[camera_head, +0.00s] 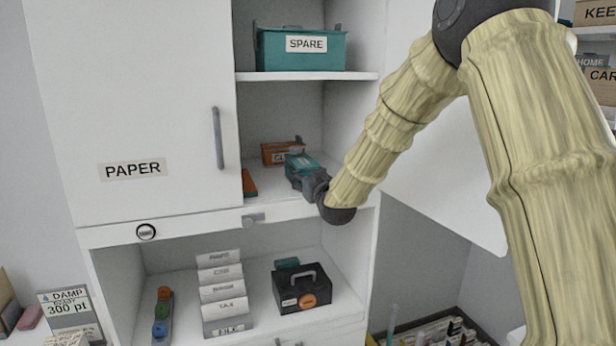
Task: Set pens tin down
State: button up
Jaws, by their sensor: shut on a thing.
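A small teal tin (301,161) is at the end of my arm, inside the middle shelf compartment. No label on it can be read, so I cannot confirm it is the pens tin. My gripper (303,174) is dark grey and shut on this tin, partly covering its front and lower side. I cannot tell whether the tin touches the shelf board (276,193) below it. An orange tin (281,152) with a white label, not fully readable, stands behind it and to the left.
A flat orange thing (249,183) lies at the compartment's left. A teal SPARE box (301,49) stands on the shelf above. The PAPER door (135,110) is shut on the left. Below are label cards (222,290) and a black case (301,288).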

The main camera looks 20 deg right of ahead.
jog(key=o, duration=1.4)
jog(key=shift+r, duration=0.1)
jog(key=s+b, duration=0.3)
jog(key=s, duration=0.9)
jog(key=shift+d+b, duration=0.2)
jog(key=shift+b, duration=0.2)
